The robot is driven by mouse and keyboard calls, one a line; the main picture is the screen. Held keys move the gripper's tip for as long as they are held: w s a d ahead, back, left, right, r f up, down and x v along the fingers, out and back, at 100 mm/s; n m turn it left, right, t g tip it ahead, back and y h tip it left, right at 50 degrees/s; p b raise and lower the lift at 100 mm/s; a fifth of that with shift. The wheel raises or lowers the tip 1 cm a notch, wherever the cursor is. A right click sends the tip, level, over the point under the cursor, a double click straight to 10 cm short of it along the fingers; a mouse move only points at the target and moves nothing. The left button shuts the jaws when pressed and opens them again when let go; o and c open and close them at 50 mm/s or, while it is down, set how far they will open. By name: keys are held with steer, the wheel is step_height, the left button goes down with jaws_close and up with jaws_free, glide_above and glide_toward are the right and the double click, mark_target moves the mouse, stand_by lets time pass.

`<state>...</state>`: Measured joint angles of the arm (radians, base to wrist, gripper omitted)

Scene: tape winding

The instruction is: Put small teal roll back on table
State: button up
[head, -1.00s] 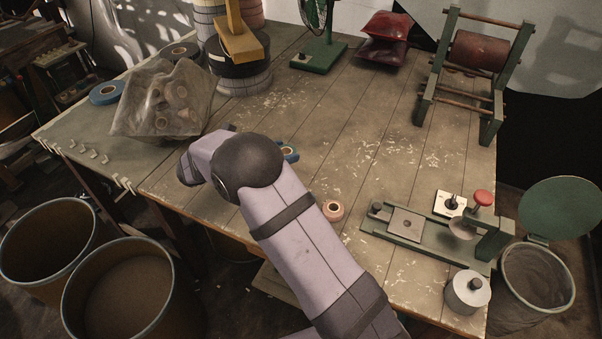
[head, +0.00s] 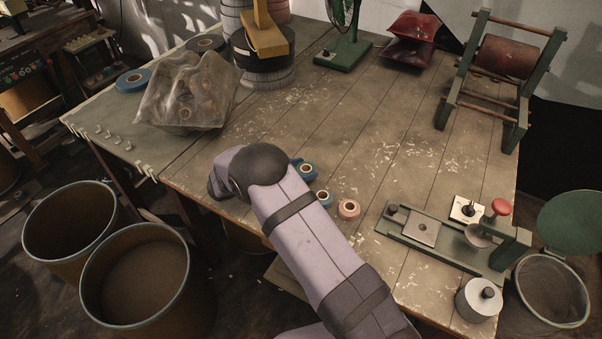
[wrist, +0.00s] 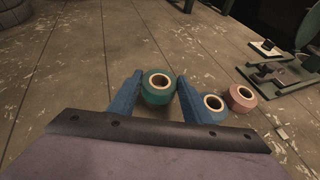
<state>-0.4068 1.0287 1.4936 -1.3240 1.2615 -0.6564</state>
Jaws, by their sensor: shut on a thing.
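The small teal roll (wrist: 158,87), with a pale core ring, sits between the two blue fingers of my gripper (wrist: 160,80) in the wrist view. My gripper is shut on it. The roll looks upright with its hole facing up, low over or on the table; I cannot tell if it touches the wood. In the head view my arm hides most of the gripper, and the teal roll (head: 308,172) shows just past the arm. The wooden table (head: 300,115) has bare planks beyond the roll.
A blue roll (wrist: 214,107) and a pink roll (wrist: 241,97) stand close to the right finger. A green bench device (head: 440,238) lies farther right. A bag of rolls (head: 185,95) is at the left. The table's middle is clear apart from pale flakes.

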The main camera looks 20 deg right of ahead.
steer(key=shift+f, duration=1.1)
steer(key=shift+f, duration=0.1)
steer(key=o, duration=1.1)
steer(key=shift+o, duration=0.2)
